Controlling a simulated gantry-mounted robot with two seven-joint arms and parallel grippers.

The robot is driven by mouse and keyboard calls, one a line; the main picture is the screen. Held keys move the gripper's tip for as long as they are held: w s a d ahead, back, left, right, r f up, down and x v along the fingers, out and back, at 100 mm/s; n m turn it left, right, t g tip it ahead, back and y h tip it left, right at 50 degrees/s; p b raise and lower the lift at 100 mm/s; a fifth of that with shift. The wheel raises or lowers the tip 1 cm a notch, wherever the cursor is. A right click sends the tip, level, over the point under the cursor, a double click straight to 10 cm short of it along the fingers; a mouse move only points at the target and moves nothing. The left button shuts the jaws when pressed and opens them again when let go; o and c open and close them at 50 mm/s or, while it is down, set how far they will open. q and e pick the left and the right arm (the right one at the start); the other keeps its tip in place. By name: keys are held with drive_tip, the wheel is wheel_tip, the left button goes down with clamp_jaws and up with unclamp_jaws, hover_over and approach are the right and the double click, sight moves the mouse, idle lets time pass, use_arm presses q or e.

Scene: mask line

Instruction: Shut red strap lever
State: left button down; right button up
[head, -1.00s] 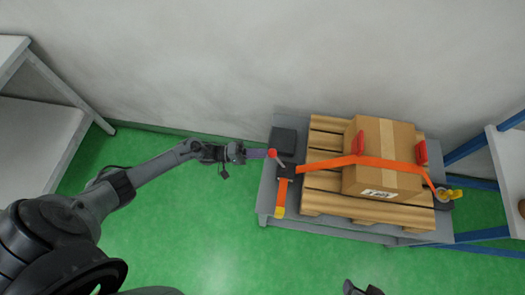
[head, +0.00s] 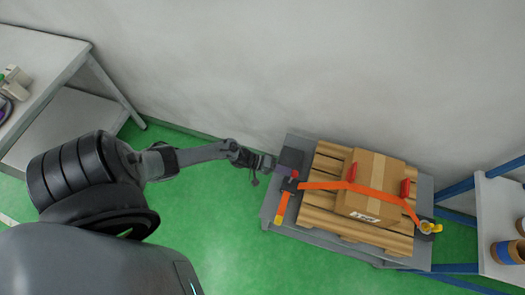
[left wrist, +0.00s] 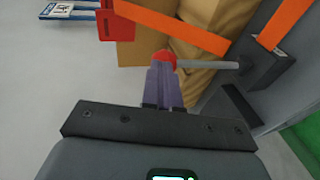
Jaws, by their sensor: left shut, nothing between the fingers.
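The red-knobbed strap lever (head: 294,173) stands on the dark ratchet (head: 290,184) at the left end of the orange strap (head: 335,187). In the left wrist view, its red knob (left wrist: 165,57) is right at my fingertips, and its grey rod (left wrist: 210,65) runs right to the dark ratchet (left wrist: 260,67). My left gripper (head: 284,168) is shut and empty. Its purple fingers (left wrist: 163,68) touch or nearly touch the knob, which partly shows past their tips. My right gripper is out of view.
The strap crosses a cardboard box (head: 370,180) with red corner guards on a wooden pallet (head: 325,205). A yellow-tailed strap end (head: 281,210) hangs left. A dark block (head: 291,157) lies behind the ratchet. Shelves stand left (head: 75,55) and right (head: 500,220). Green floor in front is clear.

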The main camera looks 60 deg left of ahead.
use_arm(q)
drive_tip(key=shift+w+d+r, duration=0.1)
drive_tip(key=shift+w+d, duration=0.05)
idle(0.4)
drive_tip(key=p+v, duration=0.3)
drive_tip(key=v, duration=1.1)
drive_tip(key=shift+r, duration=0.3)
